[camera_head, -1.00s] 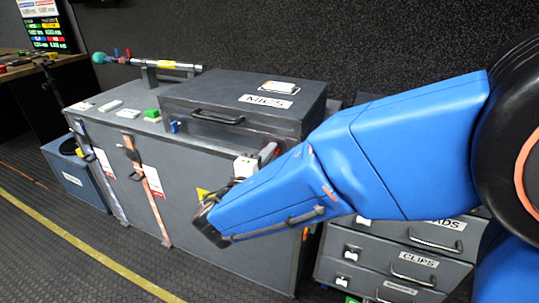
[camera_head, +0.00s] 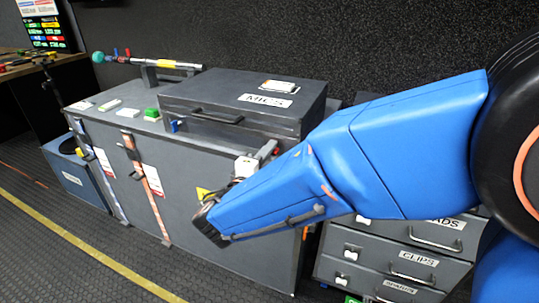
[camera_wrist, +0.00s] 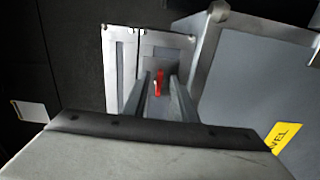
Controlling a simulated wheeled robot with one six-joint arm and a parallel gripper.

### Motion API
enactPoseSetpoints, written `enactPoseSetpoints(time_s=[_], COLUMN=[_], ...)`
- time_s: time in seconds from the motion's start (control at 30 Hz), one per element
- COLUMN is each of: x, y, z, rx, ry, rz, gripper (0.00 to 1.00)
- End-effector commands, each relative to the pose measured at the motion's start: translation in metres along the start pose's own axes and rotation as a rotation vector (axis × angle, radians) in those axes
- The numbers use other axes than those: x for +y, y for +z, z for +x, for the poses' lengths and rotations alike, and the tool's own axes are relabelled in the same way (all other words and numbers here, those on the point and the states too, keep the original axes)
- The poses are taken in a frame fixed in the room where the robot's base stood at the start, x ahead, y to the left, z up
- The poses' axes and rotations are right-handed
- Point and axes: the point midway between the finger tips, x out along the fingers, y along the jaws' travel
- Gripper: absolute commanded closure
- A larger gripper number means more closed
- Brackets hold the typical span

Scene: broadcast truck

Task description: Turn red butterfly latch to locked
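The red butterfly latch (camera_wrist: 159,82) shows in the wrist view as a small, narrow upright piece on a light grey metal plate (camera_wrist: 124,60). My gripper (camera_wrist: 160,80) points at it with its two grey fingers apart. The latch appears between the fingertips, with a gap to each side. I cannot tell whether the tips reach past it or stop short. In the head view I cannot make out the latch or the fingertips; my blue arm covers that part of the case.
A large grey case (camera_head: 183,180) with a MICS box (camera_head: 255,120) on top stands by the dark wall. Drawers (camera_head: 400,262) stand to the right. A yellow label (camera_wrist: 284,137) is at the lower right of the wrist view. The floor in front is clear.

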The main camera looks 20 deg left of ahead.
Motion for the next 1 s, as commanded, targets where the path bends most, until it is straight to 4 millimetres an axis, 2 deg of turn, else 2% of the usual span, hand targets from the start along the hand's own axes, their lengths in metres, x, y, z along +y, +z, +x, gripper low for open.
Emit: enactPoseSetpoints(time_s=[0.13,0.27,0.8,1.0], x=[0.0,0.001,0.0,-0.001], y=[-0.001,-0.001,-0.001,-0.001], z=[-0.009,-0.027,-0.124,-0.154], rx=[0.002,0.004,0.003,0.003], ry=[0.0,0.001,0.0,0.0], rz=[0.001,0.001,0.0,0.0], gripper=[0.75,0.75,0.75,0.75])
